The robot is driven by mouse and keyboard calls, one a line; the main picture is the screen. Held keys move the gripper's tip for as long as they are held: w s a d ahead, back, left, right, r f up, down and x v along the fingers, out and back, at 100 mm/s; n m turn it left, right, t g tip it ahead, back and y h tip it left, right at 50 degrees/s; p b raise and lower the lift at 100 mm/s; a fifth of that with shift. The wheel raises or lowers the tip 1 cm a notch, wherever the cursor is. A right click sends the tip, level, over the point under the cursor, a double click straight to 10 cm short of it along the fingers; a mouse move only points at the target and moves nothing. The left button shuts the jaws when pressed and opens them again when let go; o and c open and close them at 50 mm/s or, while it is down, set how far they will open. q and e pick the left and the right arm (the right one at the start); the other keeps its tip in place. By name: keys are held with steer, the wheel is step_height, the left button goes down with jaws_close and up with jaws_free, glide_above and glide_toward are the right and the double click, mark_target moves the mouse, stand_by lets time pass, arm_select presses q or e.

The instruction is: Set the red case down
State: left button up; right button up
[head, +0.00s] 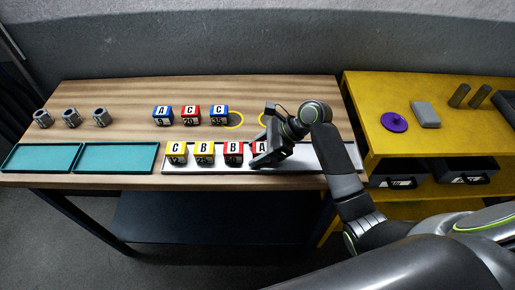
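A red case (261,147) with a white top marked A is at the right end of a front row of cases, at the white tray (320,160). My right gripper (262,157) is at this case, and its dark fingers cover the case's right side and lower front. I cannot tell whether the fingers press on it or stand apart, nor whether its base touches the tray. Another red case (233,152), marked B, is just left of it. Two yellow cases, marked C (176,152) and B (204,152), are further left. My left gripper is not in view.
Grey metal parts (71,117) and teal trays (124,158) are at the left. A yellow bench (440,145) holds a purple disc (394,122). The white tray's right part is bare.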

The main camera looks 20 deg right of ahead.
steer(key=shift+o, duration=0.9)
steer(key=v, duration=1.2)
steer(key=shift+s, duration=0.1)
